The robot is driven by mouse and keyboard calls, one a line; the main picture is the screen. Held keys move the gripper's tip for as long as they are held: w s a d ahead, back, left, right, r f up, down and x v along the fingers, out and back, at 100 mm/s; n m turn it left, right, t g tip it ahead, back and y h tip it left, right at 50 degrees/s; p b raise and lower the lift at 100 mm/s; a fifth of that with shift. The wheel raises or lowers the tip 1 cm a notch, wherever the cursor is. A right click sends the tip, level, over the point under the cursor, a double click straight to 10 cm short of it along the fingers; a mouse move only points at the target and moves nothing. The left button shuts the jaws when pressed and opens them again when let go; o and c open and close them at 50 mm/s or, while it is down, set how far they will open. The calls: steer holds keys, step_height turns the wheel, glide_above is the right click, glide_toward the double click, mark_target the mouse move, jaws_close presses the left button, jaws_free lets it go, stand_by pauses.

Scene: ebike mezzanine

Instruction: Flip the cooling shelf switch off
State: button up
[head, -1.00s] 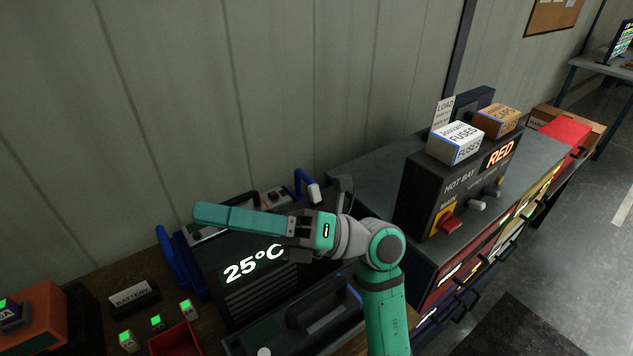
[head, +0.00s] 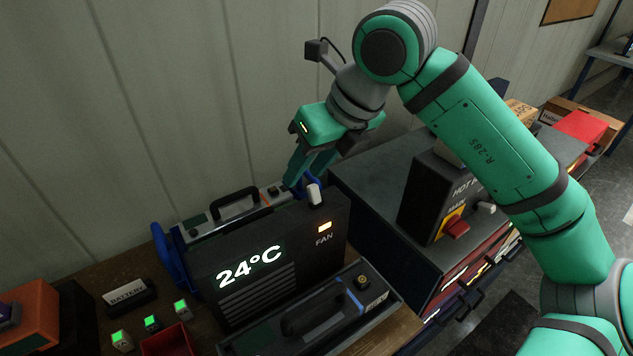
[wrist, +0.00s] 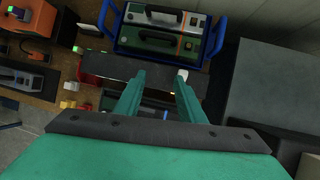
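The cooling shelf is a dark box (head: 262,299) with a lit "24°C" readout, a "FAN" label and a glowing orange lamp (head: 324,227). Its white switch (head: 314,194) stands up from the right end of the top edge. The switch also shows in the wrist view (wrist: 182,75), close to the right fingertip. My gripper (head: 300,180) is above and just behind the switch in the head view. In the wrist view, my gripper's fingers (wrist: 160,80) are apart with nothing held between them. I cannot tell whether a finger touches the switch.
A battery pack with a black handle (head: 236,210) stands in a blue cradle (head: 167,262) behind the shelf. Another handled pack (head: 318,312) lies in front. The hot bay panel (head: 425,200) with a red main switch stands right, partly behind my arm.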

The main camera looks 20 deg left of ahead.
mark_target(314, 187)
steer(key=w+f, duration=0.1)
steer(key=f, duration=0.2)
steer(key=w+f+h, duration=0.1)
steer(key=w+f, duration=0.1)
steer(key=f, duration=0.1)
steer(key=w+f+t+h, duration=0.1)
steer(key=w+f, duration=0.1)
steer(key=shift+a+f+m, duration=0.25)
steer(key=shift+f+m, duration=0.05)
steer(key=shift+f, duration=0.1)
steer(key=shift+s, duration=0.1)
jaws_close()
